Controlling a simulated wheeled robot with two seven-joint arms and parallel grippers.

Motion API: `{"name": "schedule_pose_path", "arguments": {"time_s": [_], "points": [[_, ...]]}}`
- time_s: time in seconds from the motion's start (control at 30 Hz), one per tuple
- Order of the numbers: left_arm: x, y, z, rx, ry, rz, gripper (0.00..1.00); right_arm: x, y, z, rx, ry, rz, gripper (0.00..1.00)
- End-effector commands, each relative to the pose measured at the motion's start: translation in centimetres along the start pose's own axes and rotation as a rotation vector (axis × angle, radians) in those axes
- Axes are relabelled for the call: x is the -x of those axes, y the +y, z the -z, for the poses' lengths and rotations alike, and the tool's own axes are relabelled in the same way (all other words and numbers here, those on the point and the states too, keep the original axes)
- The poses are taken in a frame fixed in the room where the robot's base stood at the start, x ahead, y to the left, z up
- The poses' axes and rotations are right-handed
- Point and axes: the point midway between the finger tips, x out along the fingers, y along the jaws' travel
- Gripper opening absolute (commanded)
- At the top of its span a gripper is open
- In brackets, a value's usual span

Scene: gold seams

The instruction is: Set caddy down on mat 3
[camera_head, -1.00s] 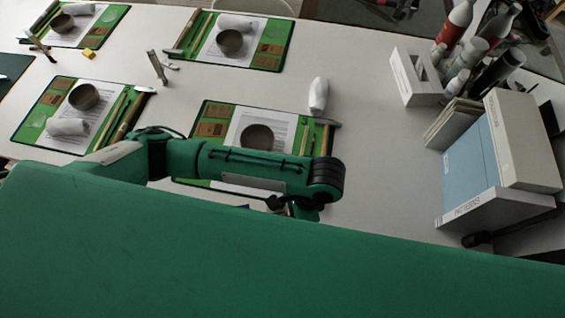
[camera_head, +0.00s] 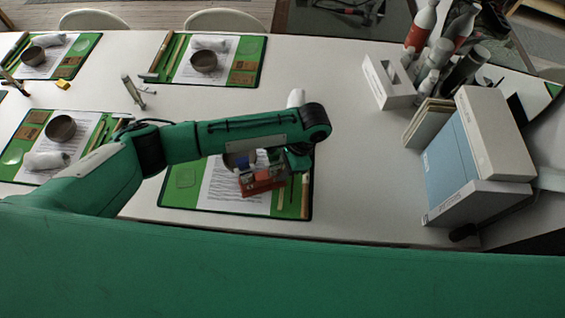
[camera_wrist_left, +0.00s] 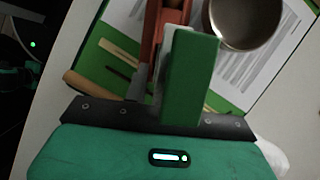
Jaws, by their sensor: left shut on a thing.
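The caddy (camera_head: 262,182) is a small red carrier with blue and white contents. It also shows at the top of the left wrist view (camera_wrist_left: 152,40), partly hidden by a finger. My left gripper (camera_head: 276,168) is shut on it, with the arm reaching in from the left. The caddy is over the near middle green mat (camera_head: 172,197); whether it touches the mat I cannot tell. A printed sheet (camera_head: 222,190) lies on this mat, and a bowl (camera_wrist_left: 243,22) stands right of the caddy in the wrist view. No mat number is readable. My right gripper is not in view.
Three other set mats lie at far left (camera_head: 85,45), far middle (camera_head: 247,52) and near left (camera_head: 12,160). A white roll (camera_head: 296,97) stands behind my arm. Boxes (camera_head: 455,160), bottles and a white holder (camera_head: 388,85) fill the right. Table between mat and boxes is clear.

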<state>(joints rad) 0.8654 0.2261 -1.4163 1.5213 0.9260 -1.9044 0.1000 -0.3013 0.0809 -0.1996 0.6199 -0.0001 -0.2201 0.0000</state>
Motion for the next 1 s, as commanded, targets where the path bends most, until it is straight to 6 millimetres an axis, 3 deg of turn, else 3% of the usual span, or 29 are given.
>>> {"name": "schedule_pose_path", "arguments": {"time_s": [0.13, 0.7, 0.73, 0.8, 1.0], "points": [[0.33, -1.26, 0.41, 0.001, -0.001, 0.001, 0.01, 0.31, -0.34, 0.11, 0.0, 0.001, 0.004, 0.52], [-0.41, -1.06, 0.62, 0.0, -0.001, 0.0, 0.01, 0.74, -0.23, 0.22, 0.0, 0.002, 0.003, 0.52], [-0.4, -1.08, 0.62, 0.0, -0.001, 0.0, 0.32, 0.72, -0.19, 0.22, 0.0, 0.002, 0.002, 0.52], [-0.39, -1.08, 0.61, 0.0, 0.0, 0.0, 0.45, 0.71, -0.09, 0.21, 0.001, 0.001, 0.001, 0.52], [-0.38, -1.09, 0.61, 0.0, 0.0, 0.0, 0.48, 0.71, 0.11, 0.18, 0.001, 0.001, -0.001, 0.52]]}}
